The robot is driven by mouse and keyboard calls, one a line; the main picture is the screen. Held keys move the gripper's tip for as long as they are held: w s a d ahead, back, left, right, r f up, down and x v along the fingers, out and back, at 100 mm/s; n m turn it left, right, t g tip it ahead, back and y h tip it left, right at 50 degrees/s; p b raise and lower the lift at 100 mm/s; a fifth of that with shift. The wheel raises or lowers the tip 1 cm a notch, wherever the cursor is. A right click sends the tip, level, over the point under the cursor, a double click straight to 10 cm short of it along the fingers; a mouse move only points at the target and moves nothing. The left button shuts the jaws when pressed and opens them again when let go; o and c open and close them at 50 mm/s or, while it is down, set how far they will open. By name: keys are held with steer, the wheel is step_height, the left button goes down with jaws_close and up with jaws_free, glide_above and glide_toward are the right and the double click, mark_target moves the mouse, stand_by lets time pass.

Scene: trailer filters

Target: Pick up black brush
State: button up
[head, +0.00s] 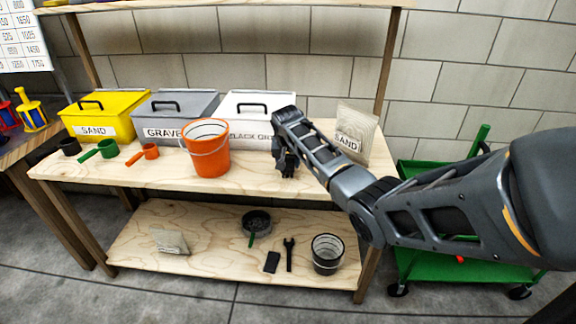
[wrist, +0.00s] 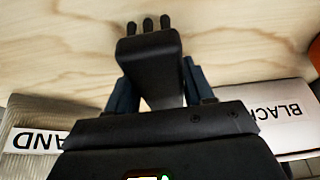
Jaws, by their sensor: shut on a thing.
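My gripper (head: 286,163) is over the right part of the upper wooden tabletop, in front of the white box. In the wrist view its two dark fingers are shut on the black brush (wrist: 150,62), a dark piece with short knobs or tufts at its far end. The brush sits between the fingers with the pale wood beyond it. In the head view the brush is hard to tell apart from my dark gripper, and I cannot tell whether it touches the tabletop.
A sand bag (head: 353,135) stands right of my gripper, the white box (head: 245,127) behind it, and an orange bucket (head: 206,150) to the left. Yellow (head: 100,113) and grey (head: 180,115) boxes stand further left. The lower shelf (head: 200,262) holds a black bucket (head: 327,256) and tools.

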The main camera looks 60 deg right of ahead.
step_height(320, 180, up, 4)
steer(key=shift+s+d+f, duration=0.1)
steer(key=shift+s+f, duration=0.05)
steer(key=shift+f, duration=0.1)
steer(key=s+d+r, duration=0.5)
steer(key=s+r, duration=0.1)
steer(key=s, duration=0.3)
steer(key=shift+s+d+r+b, duration=0.25)
steer(key=shift+s+d+b, duration=0.05)
steer(key=shift+s+b, duration=0.1)
